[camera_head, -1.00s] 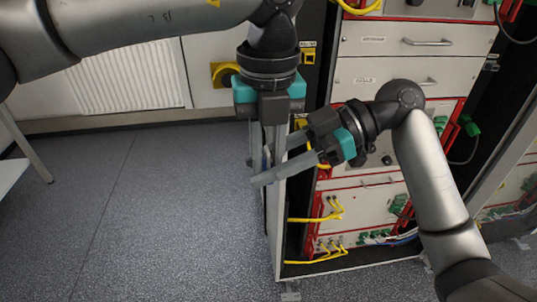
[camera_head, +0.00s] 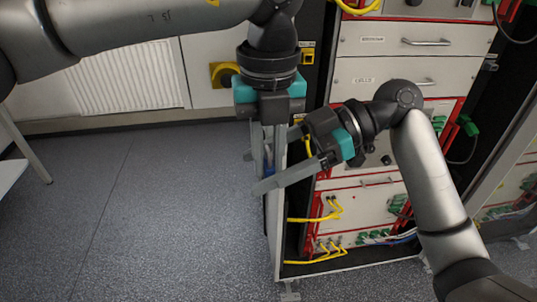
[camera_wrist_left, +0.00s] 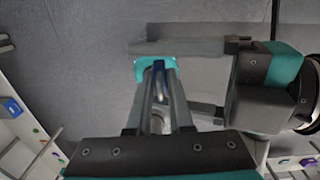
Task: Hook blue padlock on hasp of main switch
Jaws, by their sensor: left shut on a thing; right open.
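My left gripper (camera_head: 267,150) points down in the head view and is shut on a small blue thing, seemingly the blue padlock (camera_wrist_left: 158,70), between its fingertips in the left wrist view. Its shackle is hard to make out. My right gripper (camera_head: 254,172) comes in from the right, open, its fingers on either side of the left fingertips. I cannot tell whether they touch the padlock. A yellow-and-black switch (camera_head: 308,56) sits on the rack's left post. A larger yellow switch (camera_head: 216,73) is on the light panel, partly hidden by my left gripper. No hasp is clearly visible.
The rack (camera_head: 410,70) with drawers, handles and yellow cables (camera_head: 320,258) stands close behind and right of the grippers. A radiator (camera_head: 125,77) is at the back left. A white table edge (camera_head: 12,172) is far left. The grey floor (camera_head: 150,220) is clear.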

